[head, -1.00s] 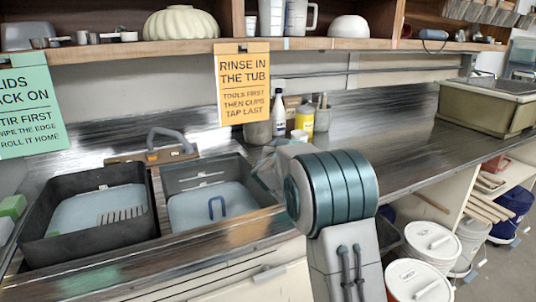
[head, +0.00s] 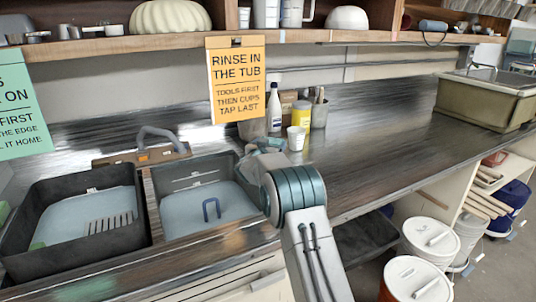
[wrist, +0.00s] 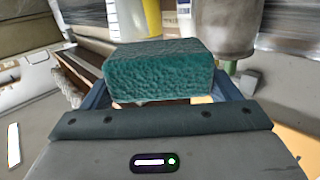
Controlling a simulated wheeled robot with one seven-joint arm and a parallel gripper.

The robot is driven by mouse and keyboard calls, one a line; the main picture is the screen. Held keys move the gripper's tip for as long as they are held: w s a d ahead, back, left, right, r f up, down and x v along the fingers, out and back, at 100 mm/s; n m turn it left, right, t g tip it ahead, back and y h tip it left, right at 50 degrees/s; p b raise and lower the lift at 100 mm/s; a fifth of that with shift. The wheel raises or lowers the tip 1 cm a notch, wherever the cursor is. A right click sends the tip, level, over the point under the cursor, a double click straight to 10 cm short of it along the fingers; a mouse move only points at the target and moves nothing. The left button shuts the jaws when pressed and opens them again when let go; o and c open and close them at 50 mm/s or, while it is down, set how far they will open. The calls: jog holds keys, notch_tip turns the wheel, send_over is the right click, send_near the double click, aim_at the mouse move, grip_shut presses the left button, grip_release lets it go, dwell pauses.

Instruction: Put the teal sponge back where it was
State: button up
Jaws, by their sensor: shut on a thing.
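The teal sponge (wrist: 158,70) is a rough-surfaced block, held crosswise between the blue fingers of my gripper (wrist: 160,95) in the wrist view. My gripper is shut on it. In the head view my gripper (head: 256,160) is by the right rim of the right-hand sink basin (head: 205,205), above the counter (head: 375,160). My own arm covers most of the gripper there, and I cannot make out the sponge clearly in that view.
A white cup (head: 296,138), a yellow-labelled jar (head: 302,114) and a white bottle (head: 274,108) stand behind my gripper. A dark tub (head: 75,245) is at left. An orange sign (head: 237,80) hangs from the shelf. The counter to the right is clear up to an olive tub (head: 480,105).

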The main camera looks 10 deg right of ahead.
jog(key=shift+w+a+f, duration=0.1)
jog(key=shift+w+f, duration=0.2)
jog(key=shift+w, duration=0.25)
jog(key=shift+f, duration=2)
jog(key=shift+f, duration=0.25)
jog(key=o, duration=0.8)
jog(key=shift+o, duration=0.2)
jog(key=shift+r, duration=0.1)
jog(key=shift+s+a+r, duration=0.1)
jog(key=shift+r, duration=0.05)
